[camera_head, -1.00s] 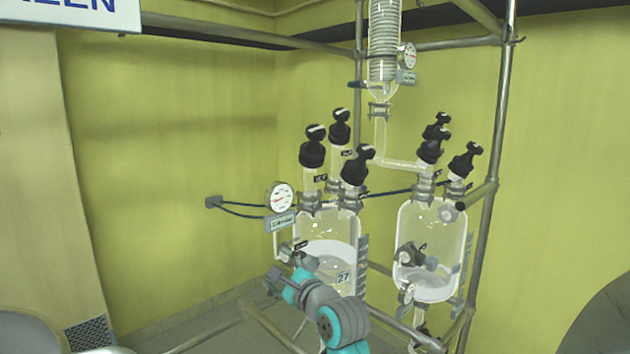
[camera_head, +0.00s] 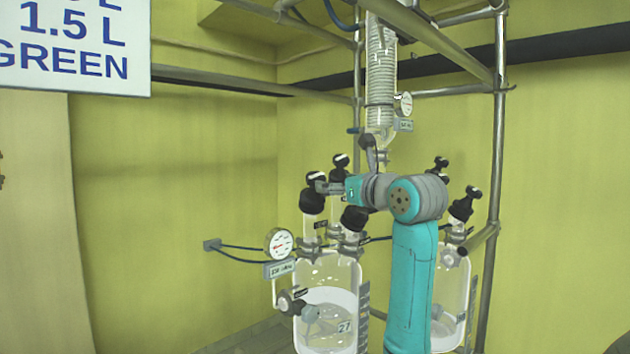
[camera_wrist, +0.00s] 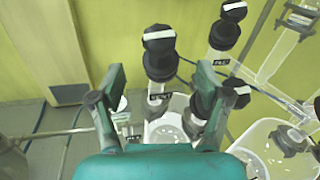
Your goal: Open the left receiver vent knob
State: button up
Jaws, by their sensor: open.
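The left receiver (camera_head: 340,272) is a clear glass vessel with pale liquid and several black knobs with white-marked tops. Its left knob (camera_head: 313,198) shows beside my gripper (camera_head: 324,187), whose tips appear close to that knob's top. In the wrist view, a black knob (camera_wrist: 159,58) shows between and beyond the open fingers of my gripper (camera_wrist: 160,76); nothing is held, and I cannot tell whether they touch. A rear knob (camera_head: 341,163) and a right knob (camera_head: 354,218) stand close by.
A round gauge (camera_head: 279,242) is left of the receiver. The glass condenser coil (camera_head: 381,75) hangs above my arm. A second receiver (camera_head: 458,285) stands right, partly hidden by my arm. Steel frame posts (camera_head: 497,120) surround the glassware. Free room lies to the left.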

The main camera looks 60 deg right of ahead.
aim_at(315, 179)
jog(key=x, duration=1)
jog(key=shift+w+d, duration=0.1)
jog(key=shift+w, duration=0.1)
jog(key=c, duration=1.2)
